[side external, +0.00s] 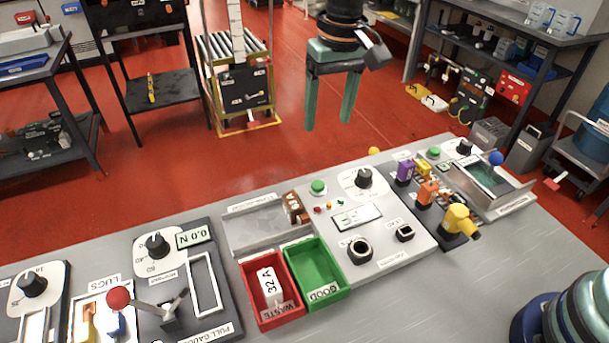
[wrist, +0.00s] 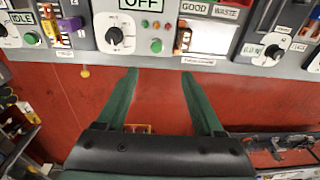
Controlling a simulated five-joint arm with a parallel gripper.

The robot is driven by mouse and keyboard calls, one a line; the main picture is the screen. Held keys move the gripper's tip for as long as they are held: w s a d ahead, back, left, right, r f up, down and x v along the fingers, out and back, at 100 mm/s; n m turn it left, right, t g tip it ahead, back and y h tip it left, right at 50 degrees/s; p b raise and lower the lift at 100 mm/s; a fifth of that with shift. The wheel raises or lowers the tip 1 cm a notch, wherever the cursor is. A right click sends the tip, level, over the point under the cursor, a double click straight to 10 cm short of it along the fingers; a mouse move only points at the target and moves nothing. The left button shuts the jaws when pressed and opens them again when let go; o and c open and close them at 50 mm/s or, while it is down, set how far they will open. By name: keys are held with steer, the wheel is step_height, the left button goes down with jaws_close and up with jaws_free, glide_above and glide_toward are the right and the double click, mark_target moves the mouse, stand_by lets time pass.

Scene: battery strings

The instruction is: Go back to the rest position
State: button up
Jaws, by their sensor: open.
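My gripper (side external: 332,112) hangs in the air beyond the far edge of the grey bench (side external: 200,214), with its two green fingers pointing down. The fingers are apart and nothing is between them. The wrist view also shows my gripper (wrist: 156,75) open and empty, with the panel edge and red floor past the fingertips.
On the bench are a red WASTE bin (side external: 290,320) holding a white block labelled 32A, and an empty green GOOD bin (side external: 343,292). A control panel (side external: 385,262) has knobs and buttons. A yellow device (side external: 458,222) stands at right. The air around my gripper is clear.

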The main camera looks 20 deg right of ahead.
steer(key=s+d+r+t, duration=0.1)
steer(key=s+d+r, duration=0.2)
steer(key=d, duration=0.3)
steer(key=s+d+r+t, duration=0.1)
steer(key=s+d+r, duration=0.2)
steer(key=d, duration=0.4)
steer(key=s+d+f+t, duration=0.1)
steer(key=s+d+t, duration=0.1)
steer(key=s+d, duration=0.6)
steer(key=shift+s+d+f+t, duration=0.3)
steer(key=shift+s+f, duration=0.1)
steer(key=shift+s, duration=0.45)
